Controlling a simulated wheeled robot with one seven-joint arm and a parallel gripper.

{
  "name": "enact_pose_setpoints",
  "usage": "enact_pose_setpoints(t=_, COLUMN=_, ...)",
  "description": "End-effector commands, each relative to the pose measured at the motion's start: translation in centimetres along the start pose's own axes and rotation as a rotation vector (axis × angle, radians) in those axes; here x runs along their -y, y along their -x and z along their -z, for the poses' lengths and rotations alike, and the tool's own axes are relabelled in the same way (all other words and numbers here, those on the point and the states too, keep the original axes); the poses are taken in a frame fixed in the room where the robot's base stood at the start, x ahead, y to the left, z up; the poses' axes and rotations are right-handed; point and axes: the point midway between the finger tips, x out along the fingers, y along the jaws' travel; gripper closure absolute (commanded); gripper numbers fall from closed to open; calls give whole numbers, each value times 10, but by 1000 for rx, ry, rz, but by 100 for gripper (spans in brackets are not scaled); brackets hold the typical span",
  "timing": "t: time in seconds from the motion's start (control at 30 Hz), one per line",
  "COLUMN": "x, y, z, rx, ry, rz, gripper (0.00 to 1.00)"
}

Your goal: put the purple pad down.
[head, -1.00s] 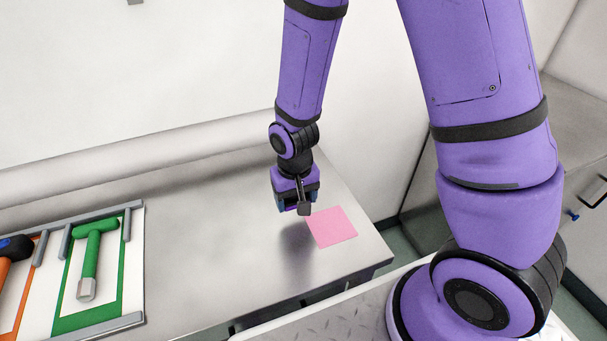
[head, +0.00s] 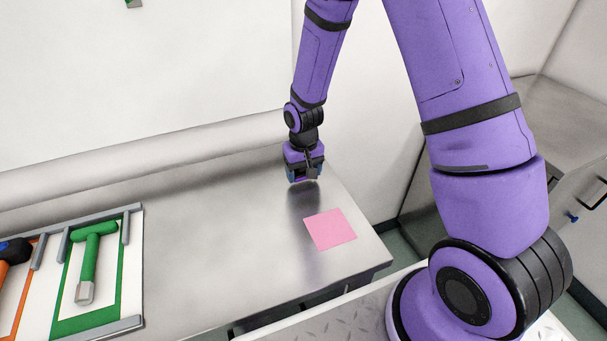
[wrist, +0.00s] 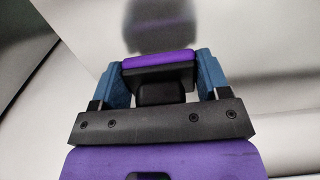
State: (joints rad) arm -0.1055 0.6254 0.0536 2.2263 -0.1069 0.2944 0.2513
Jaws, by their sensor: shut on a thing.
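The purple pad (wrist: 160,58) shows in the wrist view, a flat purple slab with a dark edge, between the two blue fingers of my gripper (wrist: 160,75). My gripper is shut on it. In the head view my gripper (head: 304,179) points down a little above the far right part of the steel table (head: 220,220), behind the pink square (head: 330,230). The pad is hardly discernible in the head view. A dark blurred reflection lies on the steel beyond the pad in the wrist view.
The pink square lies flat near the table's right end. At the left, a board holds a green hammer (head: 89,265) in a green outline and an orange-handled tool (head: 8,260). A wall stands behind the table. The steel between board and pink square is clear.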

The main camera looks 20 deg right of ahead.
Motion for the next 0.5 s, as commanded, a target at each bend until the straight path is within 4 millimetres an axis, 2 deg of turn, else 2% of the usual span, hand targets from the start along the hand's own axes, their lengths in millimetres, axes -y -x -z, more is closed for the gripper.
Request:
enact_pose_setpoints(t=0.1, x=0, y=-12, z=0, rx=-1, ry=0, rz=0, gripper=56)
enact_pose_setpoints(t=0.5, x=0, y=-16, z=0, rx=-1, ry=0, rz=0, gripper=56)
